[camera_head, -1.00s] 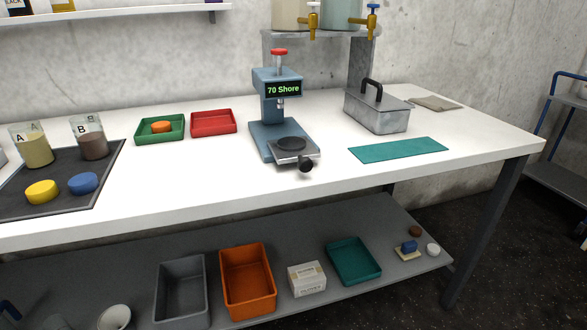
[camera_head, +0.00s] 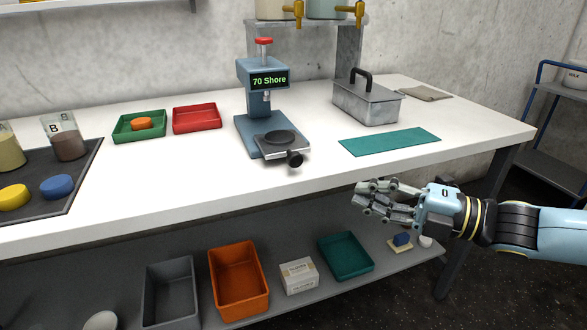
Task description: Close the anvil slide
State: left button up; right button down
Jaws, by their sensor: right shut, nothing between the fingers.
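The blue hardness tester (camera_head: 262,105) stands on the white table, its display reading "70 Shore". Its anvil slide (camera_head: 282,146) sticks out toward the front of the tester, with a dark round disc (camera_head: 280,137) on top and a black knob (camera_head: 295,158) at its front end. My right gripper (camera_head: 360,195) is shut and empty. It is in front of the table edge, to the right of and lower in the picture than the knob, well apart from it. My left gripper is not in view.
A teal mat (camera_head: 390,141) and a grey metal box with a handle (camera_head: 367,104) are right of the tester. Green (camera_head: 120,131) and red (camera_head: 197,119) trays are left of it. The tabletop just in front of the slide is clear. Bins stand on the lower shelf (camera_head: 215,240).

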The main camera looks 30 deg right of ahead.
aim_at(287, 145)
jog(key=shift+w+a+b, duration=0.65)
jog(key=shift+w+b, duration=0.1)
jog(key=shift+w, duration=1.25)
jog(key=shift+w+a+b, duration=0.65)
jog(key=shift+w+b, duration=0.15)
jog(key=shift+w, duration=1.25)
jog(key=shift+w+a+b, duration=0.65)
jog(key=shift+w+b, duration=0.1)
jog(key=shift+w, duration=1.25)
jog(key=shift+w, duration=0.1)
jog(key=w, duration=0.3)
jog(key=w+d, duration=0.1)
jog(key=w, duration=0.2)
jog(key=w+d+b, duration=0.1)
jog(key=w, duration=0.2)
jog(key=shift+w+d+f, duration=0.1)
jog(key=shift+w+d, duration=0.15)
jog(key=shift+w, duration=0.3)
jog(key=shift+r, duration=0.2)
